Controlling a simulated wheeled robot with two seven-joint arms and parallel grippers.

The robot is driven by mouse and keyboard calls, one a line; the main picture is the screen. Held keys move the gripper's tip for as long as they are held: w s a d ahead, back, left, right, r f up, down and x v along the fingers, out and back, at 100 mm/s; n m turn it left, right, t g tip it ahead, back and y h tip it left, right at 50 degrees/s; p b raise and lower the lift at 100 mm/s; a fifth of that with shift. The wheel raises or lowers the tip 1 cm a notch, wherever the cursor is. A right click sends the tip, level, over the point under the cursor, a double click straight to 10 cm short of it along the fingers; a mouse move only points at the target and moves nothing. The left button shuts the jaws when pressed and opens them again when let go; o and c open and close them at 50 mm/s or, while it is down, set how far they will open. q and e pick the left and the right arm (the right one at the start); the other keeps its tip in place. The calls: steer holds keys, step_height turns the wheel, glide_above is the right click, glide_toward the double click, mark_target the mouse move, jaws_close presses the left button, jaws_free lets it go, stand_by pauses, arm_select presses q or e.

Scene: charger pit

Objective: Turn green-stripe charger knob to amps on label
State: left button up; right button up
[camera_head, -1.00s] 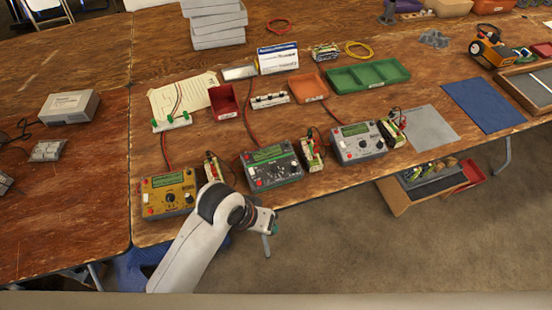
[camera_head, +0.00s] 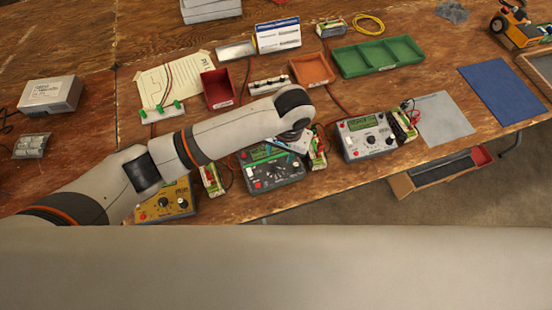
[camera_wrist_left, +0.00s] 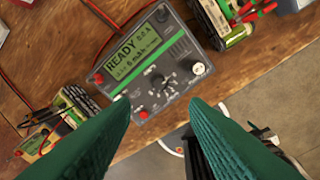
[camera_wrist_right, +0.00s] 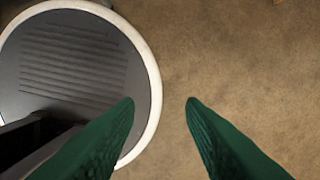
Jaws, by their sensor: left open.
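The dark grey charger with a thin green stripe (camera_wrist_left: 183,58) shows in the left wrist view. Its lit screen (camera_wrist_left: 135,55) reads "READY", with smaller text too fine to read surely. Its black knob (camera_wrist_left: 158,80) is below the screen; its pointer setting is unclear. In the head view it is the middle charger (camera_head: 272,176), partly covered by my left arm. My left gripper (camera_wrist_left: 160,103) is open above the charger's front edge, fingertips either side of the knob in view, apart from it. My right gripper (camera_wrist_right: 160,101) is open and empty over the floor.
Labelled battery packs (camera_wrist_left: 62,122) stand beside the charger. A yellow charger (camera_head: 166,204) is left, a light grey charger (camera_head: 366,136) right. Red (camera_head: 218,90), orange (camera_head: 311,68) and green (camera_head: 378,57) trays stand behind. Red leads cross the table.

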mark_target(275, 167)
arm_select(q)
steer(key=f, duration=0.3)
steer(key=shift+a+f, duration=0.3)
steer(key=shift+f, duration=0.1)
steer(key=f, duration=0.5)
steer(key=shift+w+a, duration=0.25)
steer(key=shift+w, duration=0.15)
steer(key=shift+f, duration=0.4)
steer(key=shift+c, duration=0.3)
jaws_close()
arm_select(e)
steer(key=shift+s+a+r, duration=0.15)
steer(key=shift+s+r, duration=0.05)
steer(key=shift+s, duration=0.05)
